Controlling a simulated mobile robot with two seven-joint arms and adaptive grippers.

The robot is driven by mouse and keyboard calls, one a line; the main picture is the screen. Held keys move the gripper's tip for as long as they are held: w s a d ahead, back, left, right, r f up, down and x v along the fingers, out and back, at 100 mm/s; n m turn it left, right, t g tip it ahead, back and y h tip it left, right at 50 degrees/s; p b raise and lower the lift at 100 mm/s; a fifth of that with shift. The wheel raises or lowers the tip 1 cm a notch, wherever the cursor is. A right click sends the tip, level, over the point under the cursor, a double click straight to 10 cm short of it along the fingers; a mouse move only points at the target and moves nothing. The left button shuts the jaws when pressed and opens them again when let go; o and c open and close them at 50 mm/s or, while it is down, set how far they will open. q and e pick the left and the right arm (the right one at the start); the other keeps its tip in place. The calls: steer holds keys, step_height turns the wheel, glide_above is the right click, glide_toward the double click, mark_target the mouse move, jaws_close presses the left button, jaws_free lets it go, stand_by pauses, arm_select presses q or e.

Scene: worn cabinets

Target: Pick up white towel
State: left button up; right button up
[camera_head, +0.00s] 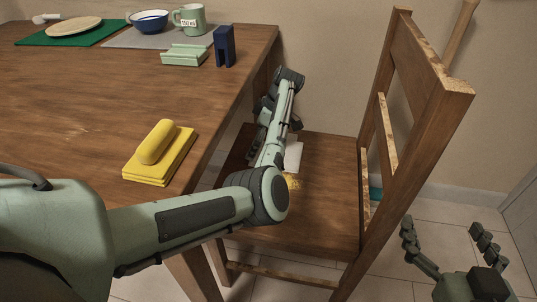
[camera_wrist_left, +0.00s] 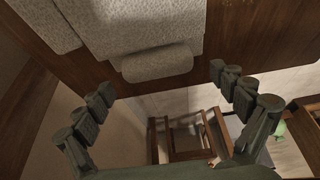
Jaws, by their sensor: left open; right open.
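A pale, rough-textured cloth, seemingly the white towel (camera_wrist_left: 145,25), lies on a brown wooden surface at the top of the left wrist view, with a rolled or folded part at its lower edge. In the head view a white patch (camera_head: 293,156) shows on the chair seat, partly hidden by my left arm. My left gripper (camera_wrist_left: 161,80) is open, its fingers on either side of the cloth's lower edge. I see no contact. In the head view it is mostly hidden behind its arm. My right gripper (camera_head: 446,234) is open and empty over the floor, right of the chair.
The wooden chair (camera_head: 330,220) has a tall backrest (camera_head: 432,60) on its right. The table (camera_head: 80,105) bears a yellow block with a handle (camera_head: 165,160), a dark blue block (camera_head: 224,47), a light green dish (camera_head: 187,55), a mug (camera_head: 192,19) and a bowl (camera_head: 150,21).

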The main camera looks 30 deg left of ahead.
arm_select(q)
steer(key=shift+c, duration=0.3)
steer(key=c, duration=1.9)
